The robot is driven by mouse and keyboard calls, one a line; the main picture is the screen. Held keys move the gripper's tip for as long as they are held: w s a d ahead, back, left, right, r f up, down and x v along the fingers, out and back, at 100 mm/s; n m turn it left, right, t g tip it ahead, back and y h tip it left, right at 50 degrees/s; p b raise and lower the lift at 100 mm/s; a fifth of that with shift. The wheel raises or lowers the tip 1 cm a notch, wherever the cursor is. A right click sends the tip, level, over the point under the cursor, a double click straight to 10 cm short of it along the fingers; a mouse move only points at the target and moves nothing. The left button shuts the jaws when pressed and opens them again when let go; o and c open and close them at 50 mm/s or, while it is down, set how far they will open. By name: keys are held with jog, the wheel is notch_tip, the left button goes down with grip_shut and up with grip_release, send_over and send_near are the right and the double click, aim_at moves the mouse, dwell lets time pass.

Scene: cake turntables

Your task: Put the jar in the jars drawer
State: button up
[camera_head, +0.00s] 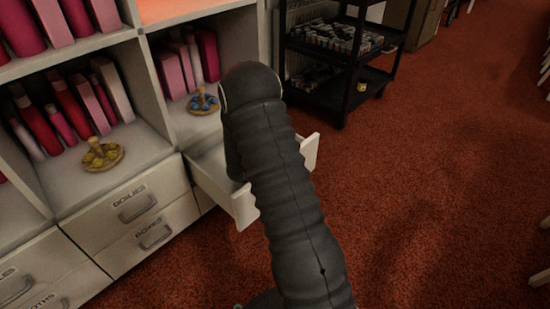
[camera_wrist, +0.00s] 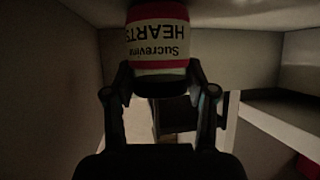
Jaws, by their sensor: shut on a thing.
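The jar (camera_wrist: 158,40) fills the top middle of the wrist view. It has a red and cream label reading "HEARTS" upside down and a dark end towards me. My gripper (camera_wrist: 159,72) is shut on it, with one finger at each side. In the head view my dark arm hides both the gripper and the jar. A white drawer (camera_head: 212,186) stands pulled out from the cabinet, partly behind my arm. Its label does not show, so I cannot tell whether it is the jars drawer. Whether the jar is inside or above it is unclear.
Closed drawers marked "DOILIES" (camera_head: 128,200) and "BOXES" (camera_head: 158,243) are at the left. Shelves above hold red and pink books (camera_head: 62,122) and small round stands (camera_head: 98,157). A black cart (camera_head: 345,100) stands behind. The red carpet (camera_head: 440,190) at right is clear.

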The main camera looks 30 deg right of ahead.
jog(key=shift+f, duration=0.15)
jog(key=o, duration=1.2)
